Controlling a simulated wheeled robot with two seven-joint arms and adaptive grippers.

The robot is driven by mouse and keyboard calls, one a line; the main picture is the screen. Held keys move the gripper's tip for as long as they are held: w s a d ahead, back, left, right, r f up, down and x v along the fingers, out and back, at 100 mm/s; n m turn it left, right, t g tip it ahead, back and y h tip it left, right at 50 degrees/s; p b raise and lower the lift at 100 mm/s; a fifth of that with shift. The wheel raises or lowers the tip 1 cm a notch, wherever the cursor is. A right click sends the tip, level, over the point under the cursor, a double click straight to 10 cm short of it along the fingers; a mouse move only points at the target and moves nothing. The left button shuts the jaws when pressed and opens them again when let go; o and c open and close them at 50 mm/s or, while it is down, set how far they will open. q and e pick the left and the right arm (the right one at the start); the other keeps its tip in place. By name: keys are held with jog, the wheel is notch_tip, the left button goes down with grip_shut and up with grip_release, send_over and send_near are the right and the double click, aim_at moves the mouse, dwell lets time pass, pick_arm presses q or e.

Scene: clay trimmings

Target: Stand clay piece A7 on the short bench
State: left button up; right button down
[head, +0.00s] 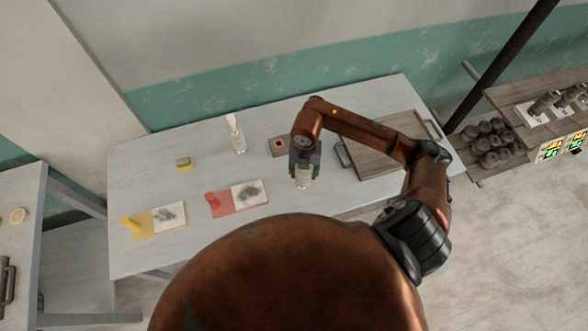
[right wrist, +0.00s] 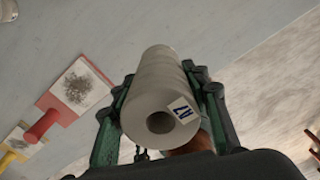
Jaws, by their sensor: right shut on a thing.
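My right gripper (head: 303,172) is over the front of the pale blue table (head: 330,195), pointing down. It is shut on a pale grey clay piece (head: 303,181). In the right wrist view, the clay piece (right wrist: 158,100) is a ribbed cylinder with a round hole in its end, between the two green-edged fingers. A white label on it has dark, tilted characters that may read A7. I cannot tell if the piece touches the table. A pale bench (head: 35,185) stands at the left edge; I cannot tell if it is the short bench. My left gripper is out of view.
A wooden tray (head: 375,165) with dark handles is right of my gripper. A white bottle (head: 238,140), a small brown square dish (head: 279,147), a yellow-based block (head: 185,164), and red (head: 222,206) and yellow (head: 145,228) mats stand leftward. A rack (head: 530,120) is at far right.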

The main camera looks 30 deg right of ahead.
jog(key=w+f, duration=0.2)
jog(key=f, duration=0.1)
jog(key=w+f+p, duration=0.1)
jog(key=w+f, duration=0.1)
jog(key=f, duration=0.1)
jog(key=w+f, duration=0.2)
jog(key=f, duration=0.1)
jog(key=shift+f, duration=0.15)
jog(key=shift+f, duration=0.15)
jog(key=c, duration=1.1)
grip_release()
jog(key=shift+s, duration=0.1)
jog(key=shift+r, duration=0.25)
notch_tip(320, 180, up, 12)
jog(key=b, duration=0.1)
